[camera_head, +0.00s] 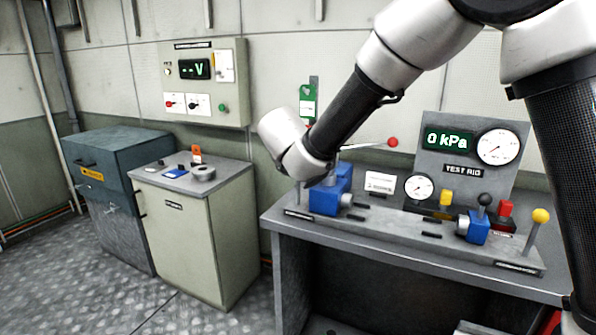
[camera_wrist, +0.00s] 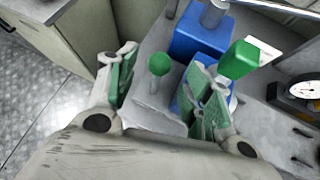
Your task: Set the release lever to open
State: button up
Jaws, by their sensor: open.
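A lever with a green ball knob (camera_wrist: 159,65) stands upright at the left end of the test rig bench. My gripper (camera_wrist: 161,72) is open, with one green-padded finger on each side of this knob. It is apart from the knob as far as I can tell. In the head view my own wrist hides the fingers and this lever. Other levers on the rig have a red knob (camera_head: 393,142), a black knob (camera_head: 484,199) and a yellow knob (camera_head: 540,215). The labels are too small to read, so I cannot tell which is the release lever.
The test rig panel (camera_head: 470,150) has gauges and reads 0 kPa. A beige cabinet (camera_head: 215,235) stands left of the bench, with clear floor (camera_head: 100,285) before it.

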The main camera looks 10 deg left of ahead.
jog(key=v, duration=0.6)
jog(key=shift+s+r, duration=0.15)
jog(key=shift+r, duration=0.05)
jog(key=s+d+f+m+g+h, duration=0.25)
jog(key=s+d+m, duration=0.25)
jog(key=d+m, duration=0.55)
jog(key=s+d+f+m+g+h, duration=0.1)
jog(key=s+d+m+g, duration=0.35)
jog(key=d+m, duration=0.65)
jog(key=s+d+r+m+y, duration=0.2)
jog(key=s+d+m, duration=0.4)
jog(key=s+d, duration=0.3)
jog(key=s+d+r+m+y, duration=0.1)
jog(key=s+d+m, duration=0.5)
jog(key=d, duration=0.8)
jog(key=s+r, duration=0.1)
jog(key=s, duration=0.2)
jog(key=shift+s+m+t+y, duration=0.3)
jog(key=shift+s+m+y, duration=0.05)
jog(key=shift+s, duration=0.05)
